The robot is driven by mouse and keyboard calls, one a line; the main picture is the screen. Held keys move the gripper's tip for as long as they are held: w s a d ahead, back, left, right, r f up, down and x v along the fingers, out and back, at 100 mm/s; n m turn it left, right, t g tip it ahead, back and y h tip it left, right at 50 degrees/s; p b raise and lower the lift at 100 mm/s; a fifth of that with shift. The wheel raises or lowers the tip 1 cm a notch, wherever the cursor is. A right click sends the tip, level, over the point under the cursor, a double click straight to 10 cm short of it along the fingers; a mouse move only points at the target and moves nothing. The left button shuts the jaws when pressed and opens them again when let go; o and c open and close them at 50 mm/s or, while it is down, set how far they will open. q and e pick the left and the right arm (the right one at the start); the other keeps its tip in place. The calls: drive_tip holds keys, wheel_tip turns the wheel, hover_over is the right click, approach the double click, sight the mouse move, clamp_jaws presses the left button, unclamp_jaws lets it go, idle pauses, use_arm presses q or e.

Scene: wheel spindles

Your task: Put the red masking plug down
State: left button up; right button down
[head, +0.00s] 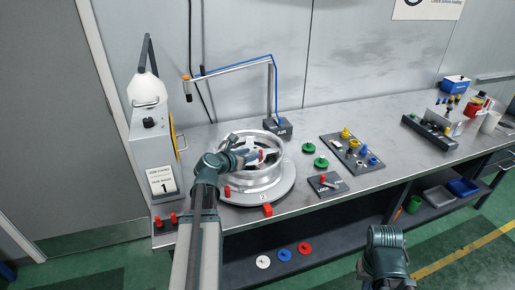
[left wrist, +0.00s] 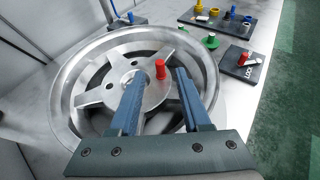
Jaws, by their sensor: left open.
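A red masking plug (head: 261,154) stands upright on the hub face of the silver wheel (head: 275,181), and it also shows in the left wrist view (left wrist: 160,69). The wheel lies flat on a round grey turntable on the bench. My left gripper (head: 247,156) is over the wheel. In the left wrist view its two fingers (left wrist: 158,76) are apart, with the plug showing in the gap between their tips. I cannot tell whether a finger touches it. The hole under the plug is hidden. Only part of my right arm shows at the bottom right; its fingers are not visible.
More red pieces stand near the turntable's front (head: 267,210) and the bench's left corner (head: 173,217). Green knobs (head: 308,148), a small dark plate (head: 327,184) and a parts board (head: 351,152) lie to the right.

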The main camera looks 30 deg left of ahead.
use_arm(q)
drive_tip(key=p+v, duration=0.1)
drive_tip(key=v, duration=0.3)
drive_tip(key=shift+a, duration=0.1)
idle(0.5)
